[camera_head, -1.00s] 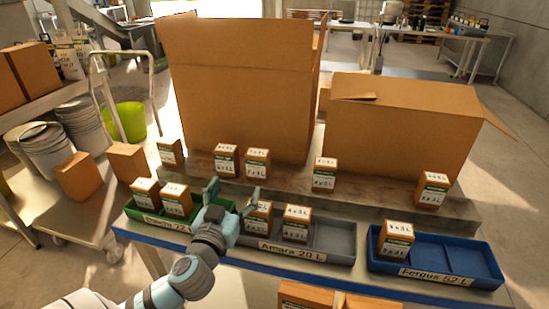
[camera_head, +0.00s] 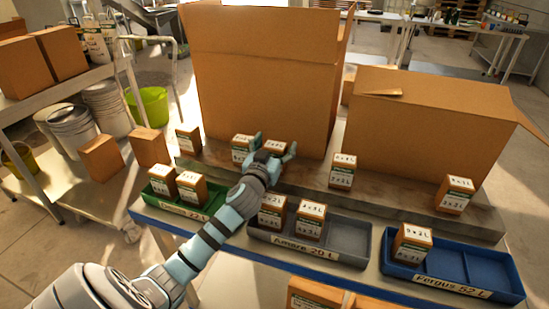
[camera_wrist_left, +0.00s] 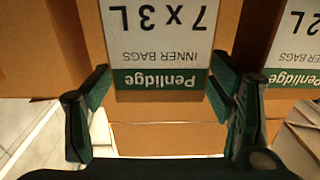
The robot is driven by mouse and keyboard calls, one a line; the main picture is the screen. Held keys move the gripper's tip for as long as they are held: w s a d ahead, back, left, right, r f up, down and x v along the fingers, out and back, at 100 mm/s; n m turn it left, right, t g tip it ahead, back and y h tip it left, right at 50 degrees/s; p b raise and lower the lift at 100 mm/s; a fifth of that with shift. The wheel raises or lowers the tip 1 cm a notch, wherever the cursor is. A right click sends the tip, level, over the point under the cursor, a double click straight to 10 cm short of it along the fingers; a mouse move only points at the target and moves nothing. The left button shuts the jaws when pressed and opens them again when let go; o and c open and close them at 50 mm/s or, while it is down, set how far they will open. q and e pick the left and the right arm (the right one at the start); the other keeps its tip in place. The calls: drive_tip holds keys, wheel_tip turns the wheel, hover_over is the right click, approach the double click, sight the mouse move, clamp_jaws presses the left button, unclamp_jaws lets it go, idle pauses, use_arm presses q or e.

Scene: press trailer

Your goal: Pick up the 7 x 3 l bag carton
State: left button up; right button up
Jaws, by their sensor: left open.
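The 7 x 3 L bag carton (camera_wrist_left: 160,45) fills the middle of the left wrist view, its white and green label facing the camera upside down. In the head view the carton (camera_head: 276,145) stands on the grey raised shelf, partly hidden by my left gripper (camera_head: 275,148). In the left wrist view my left gripper (camera_wrist_left: 163,85) is open, with one finger towards each side of the carton. I cannot tell whether the fingers touch it. My right gripper is not in view.
A similar carton (camera_head: 242,148) stands close to the left, its label ending in 2 L in the wrist view. Large brown boxes (camera_head: 262,75) stand behind. Green (camera_head: 214,196), grey (camera_head: 345,240) and blue (camera_head: 447,262) trays, holding some cartons, are in front.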

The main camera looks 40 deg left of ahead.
use_arm(q)
drive_tip(key=c, duration=1.4)
